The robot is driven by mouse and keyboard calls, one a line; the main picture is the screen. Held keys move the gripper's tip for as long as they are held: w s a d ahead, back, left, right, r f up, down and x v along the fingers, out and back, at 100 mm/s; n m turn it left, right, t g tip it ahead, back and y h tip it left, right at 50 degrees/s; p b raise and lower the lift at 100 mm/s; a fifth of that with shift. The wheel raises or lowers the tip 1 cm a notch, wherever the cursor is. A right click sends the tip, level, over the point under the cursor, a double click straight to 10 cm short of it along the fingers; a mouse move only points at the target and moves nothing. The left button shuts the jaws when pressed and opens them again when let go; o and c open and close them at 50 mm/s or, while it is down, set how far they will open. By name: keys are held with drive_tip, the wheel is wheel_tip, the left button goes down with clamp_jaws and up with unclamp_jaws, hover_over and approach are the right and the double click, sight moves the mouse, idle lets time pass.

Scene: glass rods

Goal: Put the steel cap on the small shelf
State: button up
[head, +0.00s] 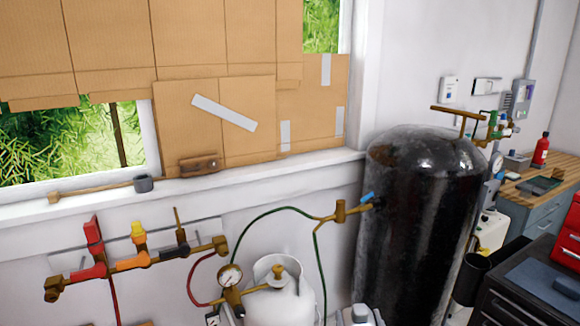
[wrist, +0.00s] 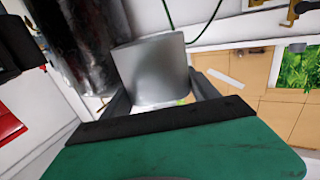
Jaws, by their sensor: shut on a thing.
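The steel cap (wrist: 153,68) is a smooth grey metal piece with a curved top edge, in the wrist view. My gripper (wrist: 160,85) has a dark finger on each side of it and is shut on it. The cap's far side and lower end are hidden. The cap is held clear of the surfaces seen behind it. My gripper does not show in the head view. I cannot pick out a small shelf for certain in either view.
A tall black tank (head: 415,220) stands right of the window, with a white gas cylinder (head: 280,300) and brass valves (head: 130,262) left of it. A mallet (head: 142,184) lies on the white sill (head: 290,172). A wooden workbench (head: 528,192) and red drawers (head: 570,245) are at right.

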sight(362, 312)
drive_tip(key=r, duration=0.5)
drive_tip(key=shift+s+r, duration=0.15)
drive_tip(key=shift+s, duration=0.15)
